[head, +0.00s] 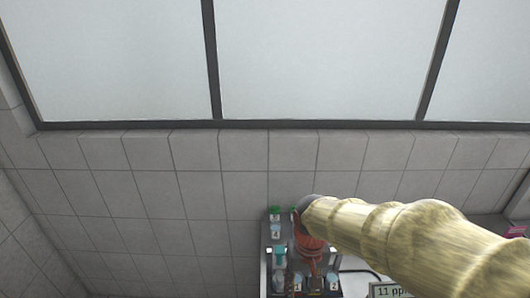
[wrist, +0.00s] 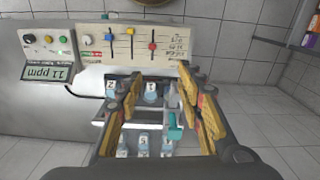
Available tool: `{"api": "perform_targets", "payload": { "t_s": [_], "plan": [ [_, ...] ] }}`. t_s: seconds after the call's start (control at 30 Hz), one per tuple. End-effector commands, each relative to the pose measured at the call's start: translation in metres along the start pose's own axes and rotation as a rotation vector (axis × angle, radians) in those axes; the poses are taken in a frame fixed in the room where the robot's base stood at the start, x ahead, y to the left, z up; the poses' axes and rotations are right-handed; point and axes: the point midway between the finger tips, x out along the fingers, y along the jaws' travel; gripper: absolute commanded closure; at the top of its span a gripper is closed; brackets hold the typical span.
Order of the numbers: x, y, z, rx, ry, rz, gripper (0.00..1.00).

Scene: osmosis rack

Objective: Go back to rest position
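My gripper (wrist: 160,90) shows in the wrist view with its two yellow-and-black fingers wide apart. Nothing is held between them. Beyond and between the fingers is the osmosis rack, with several small labelled white-and-blue bottles (wrist: 151,93) in two rows. A teal valve-like part (wrist: 175,126) shows between the fingers, nearer the right one; I cannot tell whether they touch. In the head view my arm reaches from the lower right to the rack (head: 268,262) at the bottom centre and hides part of it. A teal part (head: 280,252) shows there at the rack's left side.
A control panel (wrist: 92,66) with knobs and coloured sliders stands behind the rack. A display reading 11 ppm (wrist: 50,73) is left of it. A tiled wall (head: 150,190) closes the back. Shelves with coloured items (wrist: 310,35) are at the right. Tiled floor (wrist: 265,115) right of the rack looks clear.

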Motion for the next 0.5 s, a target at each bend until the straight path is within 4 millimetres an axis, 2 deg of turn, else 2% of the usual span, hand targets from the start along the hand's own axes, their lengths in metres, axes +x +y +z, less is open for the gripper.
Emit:
{"api": "perform_targets", "payload": {
  "t_s": [0.2,0.5],
  "plan": [
    [-0.009,0.03,0.052,-0.028,0.124,-0.006,0.63],
    [-0.009,0.061,0.111,0.028,0.328,0.007,0.63]
  ]
}}
